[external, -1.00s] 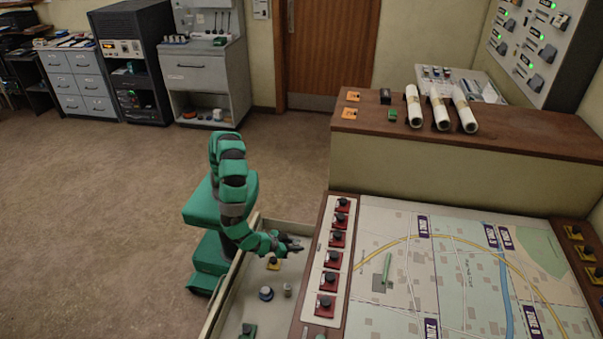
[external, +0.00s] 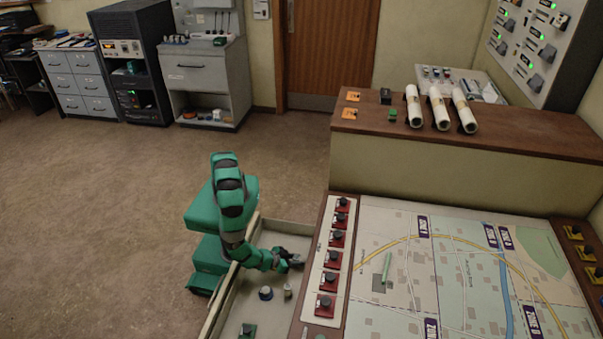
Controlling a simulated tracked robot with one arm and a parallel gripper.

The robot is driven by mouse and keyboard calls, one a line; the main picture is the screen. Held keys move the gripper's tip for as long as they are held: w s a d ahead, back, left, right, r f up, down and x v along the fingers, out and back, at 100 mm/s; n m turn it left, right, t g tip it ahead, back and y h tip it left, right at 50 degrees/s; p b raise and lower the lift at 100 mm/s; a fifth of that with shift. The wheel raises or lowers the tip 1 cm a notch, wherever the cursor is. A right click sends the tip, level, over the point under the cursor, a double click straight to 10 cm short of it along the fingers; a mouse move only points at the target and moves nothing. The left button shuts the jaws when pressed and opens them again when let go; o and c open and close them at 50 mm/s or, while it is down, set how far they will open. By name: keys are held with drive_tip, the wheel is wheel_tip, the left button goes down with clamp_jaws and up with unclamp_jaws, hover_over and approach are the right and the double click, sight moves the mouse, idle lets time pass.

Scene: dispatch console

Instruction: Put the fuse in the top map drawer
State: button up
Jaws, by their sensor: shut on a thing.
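An open, pale drawer (external: 213,312) sticks out from the left side of the map table. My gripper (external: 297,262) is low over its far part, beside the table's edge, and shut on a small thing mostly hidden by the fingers. I cannot make out whether that thing is the fuse. A small pale upright piece (external: 288,290) stands in the drawer just nearer the camera than the gripper. I cannot tell whether this piece is the fuse.
A round dark-topped knob (external: 265,293) and a green-based piece (external: 247,330) are also in the drawer. The map table (external: 450,285) has a row of red-based switches along its left edge. A raised wooden shelf (external: 530,140) stands behind. The floor to the left is clear.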

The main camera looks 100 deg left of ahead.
drive_tip(key=o, duration=1)
drive_tip(key=shift+s+d+r, duration=0.15)
drive_tip(key=shift+s+r, duration=0.05)
drive_tip(key=shift+r, duration=0.05)
drive_tip(key=shift+p+v, duration=1.3)
drive_tip(key=shift+v, duration=2.2)
